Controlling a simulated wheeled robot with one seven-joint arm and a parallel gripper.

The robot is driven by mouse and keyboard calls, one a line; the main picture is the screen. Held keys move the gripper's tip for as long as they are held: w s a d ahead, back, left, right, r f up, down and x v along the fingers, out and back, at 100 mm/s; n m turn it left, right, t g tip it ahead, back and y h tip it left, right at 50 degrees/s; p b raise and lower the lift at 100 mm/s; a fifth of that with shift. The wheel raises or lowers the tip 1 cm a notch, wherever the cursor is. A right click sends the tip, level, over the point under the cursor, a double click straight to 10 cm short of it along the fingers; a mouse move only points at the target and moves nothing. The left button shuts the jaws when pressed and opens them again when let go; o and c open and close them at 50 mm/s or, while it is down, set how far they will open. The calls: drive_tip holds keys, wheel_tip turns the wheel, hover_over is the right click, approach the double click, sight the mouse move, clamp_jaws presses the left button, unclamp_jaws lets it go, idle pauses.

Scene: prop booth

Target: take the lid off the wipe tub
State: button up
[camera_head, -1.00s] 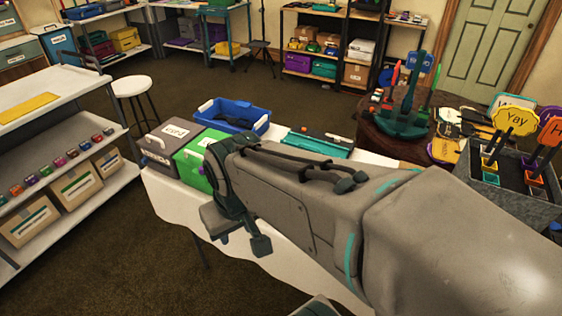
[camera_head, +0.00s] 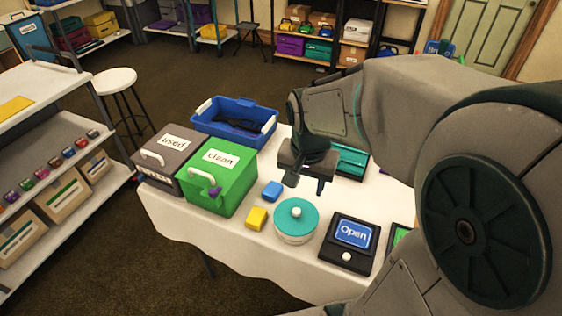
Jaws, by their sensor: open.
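The wipe tub (camera_head: 294,238) is a short, round, whitish tub standing near the front of the white-covered table. Its teal lid (camera_head: 284,220) with a pale round knob (camera_head: 296,212) sits on top of it. My gripper (camera_head: 306,184) points down over the table, behind the tub in the picture, with its two fingers apart and nothing seen between them. It does not appear to touch the lid. My arm comes in from the right and hides part of the table's back right.
A yellow block (camera_head: 256,219) and a blue block (camera_head: 272,191) lie left of the tub. A green "clean" box (camera_head: 222,180) and grey "used" box (camera_head: 170,155) stand farther left, a blue bin (camera_head: 233,113) behind. A dark "Open" sign box (camera_head: 348,243) stands right of the tub.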

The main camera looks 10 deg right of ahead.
drive_tip(key=w+f+m+g, duration=0.1)
drive_tip(key=w+f+m, duration=0.4)
drive_tip(key=w, duration=0.1)
hover_over(296, 210)
wheel_tip(296, 210, down, 8)
drive_tip(key=shift+s+a+p, duration=0.15)
drive_tip(key=shift+p, duration=0.2)
drive_tip(key=shift+d+f+p, duration=0.2)
drive_tip(key=shift+f+p, duration=0.1)
drive_tip(key=shift+f, duration=2.4)
clamp_jaws()
